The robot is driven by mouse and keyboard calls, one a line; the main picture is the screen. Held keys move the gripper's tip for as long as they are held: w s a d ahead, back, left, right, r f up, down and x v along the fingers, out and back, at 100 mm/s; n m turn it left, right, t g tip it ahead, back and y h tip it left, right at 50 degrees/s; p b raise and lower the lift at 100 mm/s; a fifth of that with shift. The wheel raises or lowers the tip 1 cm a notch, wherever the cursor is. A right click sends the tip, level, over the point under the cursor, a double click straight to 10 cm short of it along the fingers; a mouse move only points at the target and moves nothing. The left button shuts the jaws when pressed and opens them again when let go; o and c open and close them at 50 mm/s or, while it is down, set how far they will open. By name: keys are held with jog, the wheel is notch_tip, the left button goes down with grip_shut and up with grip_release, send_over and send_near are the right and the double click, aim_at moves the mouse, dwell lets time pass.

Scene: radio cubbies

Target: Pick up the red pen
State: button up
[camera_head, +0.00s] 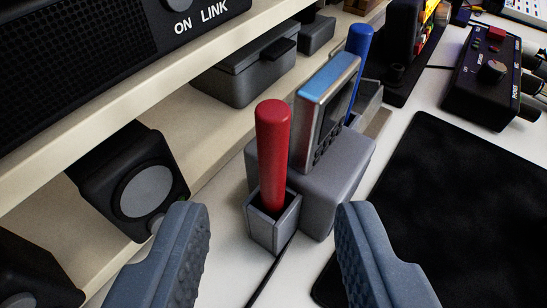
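The red pen (272,150) stands nearly upright in a small grey square holder (274,223) on the white desk, its lower end hidden inside the holder. My gripper (268,232) is open, with one grey finger at the lower left and one at the lower right of the view. The pen and its holder appear between the fingers and farther ahead, with nothing held.
A grey stand with a blue-topped handheld device (325,110) is right behind the pen, and a blue pen (358,52) is beyond it. A cream shelf (120,95) with speakers and boxes runs along the left. A black mat (455,200) lies on the right.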

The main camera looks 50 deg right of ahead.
aim_at(272, 158)
jog(key=b+x, duration=0.1)
jog(key=x, duration=0.4)
jog(key=shift+w+d+f+b, duration=0.15)
jog(key=shift+d+f+b, duration=0.05)
jog(key=shift+b, duration=0.2)
grip_shut()
